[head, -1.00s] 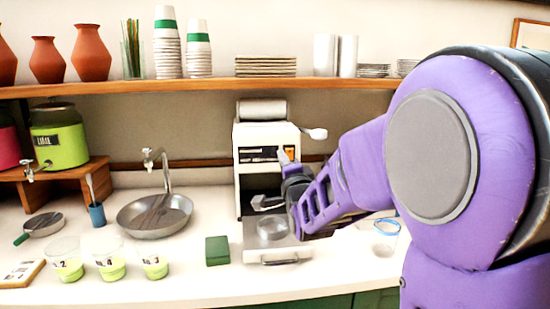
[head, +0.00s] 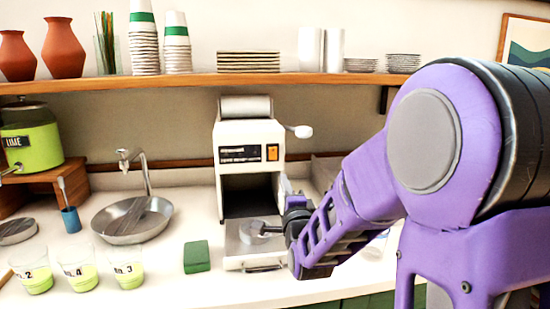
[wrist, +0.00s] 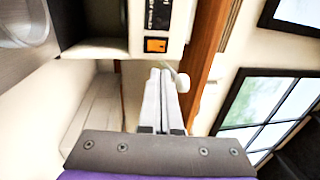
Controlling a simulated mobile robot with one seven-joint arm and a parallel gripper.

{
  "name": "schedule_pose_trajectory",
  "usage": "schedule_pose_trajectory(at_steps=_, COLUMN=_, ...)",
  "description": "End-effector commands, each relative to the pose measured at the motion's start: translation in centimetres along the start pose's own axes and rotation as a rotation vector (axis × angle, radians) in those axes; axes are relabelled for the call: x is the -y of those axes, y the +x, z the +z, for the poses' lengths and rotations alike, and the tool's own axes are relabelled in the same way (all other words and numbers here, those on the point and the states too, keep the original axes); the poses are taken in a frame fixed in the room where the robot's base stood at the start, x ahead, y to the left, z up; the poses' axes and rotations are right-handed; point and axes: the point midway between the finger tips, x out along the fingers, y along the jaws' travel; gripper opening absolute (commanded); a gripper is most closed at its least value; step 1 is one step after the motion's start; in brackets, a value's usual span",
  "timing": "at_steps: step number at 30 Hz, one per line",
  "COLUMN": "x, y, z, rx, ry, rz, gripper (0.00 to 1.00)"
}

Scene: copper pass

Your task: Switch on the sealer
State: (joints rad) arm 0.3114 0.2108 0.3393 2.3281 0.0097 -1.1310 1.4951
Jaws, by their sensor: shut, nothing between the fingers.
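The sealer (head: 246,140) is a white machine with a film roll on top, a side lever and a dark open bay. It stands on the counter against the back wall. Its orange switch (head: 272,152) is on the front panel's right side, in full view; I cannot tell whether it is lit. The switch also shows in the wrist view (wrist: 155,45), just beyond my fingertips. My gripper (head: 284,182) is below and to the right of the switch, in front of the sealer. Its fingers (wrist: 160,72) are shut and empty, apart from the switch.
A sink bowl (head: 132,220) is further left. A shelf (head: 215,82) runs above.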

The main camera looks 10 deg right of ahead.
Motion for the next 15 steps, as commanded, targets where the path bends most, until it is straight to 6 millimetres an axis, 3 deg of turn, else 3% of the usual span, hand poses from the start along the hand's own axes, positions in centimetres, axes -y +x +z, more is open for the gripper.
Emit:
schedule_pose_trajectory(at_steps=5, x=0.0, y=1.3, z=0.0, rx=0.0, ry=0.001, rz=0.0, gripper=0.0)
schedule_pose_trajectory(at_steps=15, x=0.0, y=8.1, z=0.0, rx=0.0, ry=0.001, rz=0.0, gripper=0.0)
